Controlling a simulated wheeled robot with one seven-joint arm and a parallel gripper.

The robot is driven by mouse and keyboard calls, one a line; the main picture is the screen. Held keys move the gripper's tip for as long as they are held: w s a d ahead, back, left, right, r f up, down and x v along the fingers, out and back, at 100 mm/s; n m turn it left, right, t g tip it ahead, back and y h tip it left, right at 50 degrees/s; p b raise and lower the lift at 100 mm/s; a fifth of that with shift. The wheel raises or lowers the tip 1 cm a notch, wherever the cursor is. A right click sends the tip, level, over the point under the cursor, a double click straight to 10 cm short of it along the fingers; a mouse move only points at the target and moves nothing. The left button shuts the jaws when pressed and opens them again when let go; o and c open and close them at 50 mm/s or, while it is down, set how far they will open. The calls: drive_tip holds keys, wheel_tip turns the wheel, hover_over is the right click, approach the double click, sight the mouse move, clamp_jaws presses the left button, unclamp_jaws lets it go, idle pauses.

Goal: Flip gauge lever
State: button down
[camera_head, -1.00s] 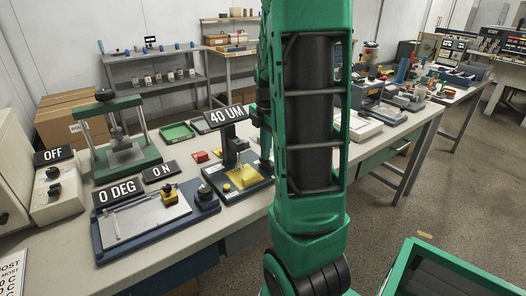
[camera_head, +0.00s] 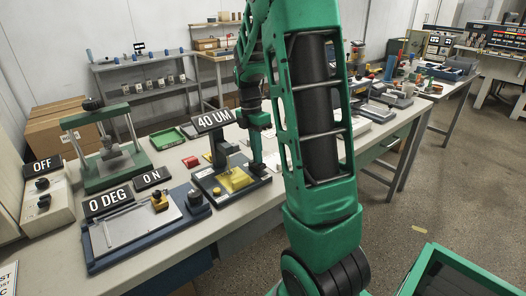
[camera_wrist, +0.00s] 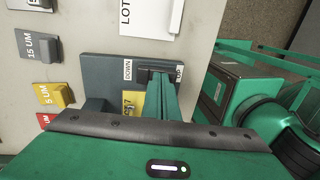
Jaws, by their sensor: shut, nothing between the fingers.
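The gauge is a dark stand with a "40 UM" display (camera_head: 213,119) and a blue-grey base (camera_head: 215,196) on the long bench. A yellow piece (camera_head: 235,180) lies on its base. My gripper (camera_head: 258,167) is down at the right side of the gauge base. In the wrist view, my shut fingers (camera_wrist: 163,92) reach over the dark gauge base (camera_wrist: 98,68), between the "DOWN" label (camera_wrist: 128,70) and the "UP" label (camera_wrist: 179,73). The lever is not clearly distinguishable there; my fingers hide part of that spot. Whether they touch it I cannot tell.
Grey, yellow (camera_wrist: 60,94) and red blocks lie beside the gauge base in the wrist view. A white "LOT" card (camera_wrist: 150,14) lies behind. Other instruments fill the bench to the right.

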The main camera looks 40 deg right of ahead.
drive_tip(key=shift+w+a+f, duration=0.25)
drive_tip(key=shift+a+f, duration=0.1)
idle(0.4)
drive_tip(key=shift+r, duration=0.1)
drive_tip(key=w+r, duration=0.2)
drive_tip(key=r, duration=0.2)
drive_tip(key=shift+w+d+r, duration=0.15)
drive_tip(key=shift+w+d, duration=0.05)
drive_tip(key=shift+w, duration=0.2)
drive_tip(key=r, duration=0.1)
drive_tip(key=s+r, duration=0.2)
drive_tip(key=r, duration=0.1)
drive_tip(key=shift+d, duration=0.2)
drive_tip(key=shift+f, duration=0.1)
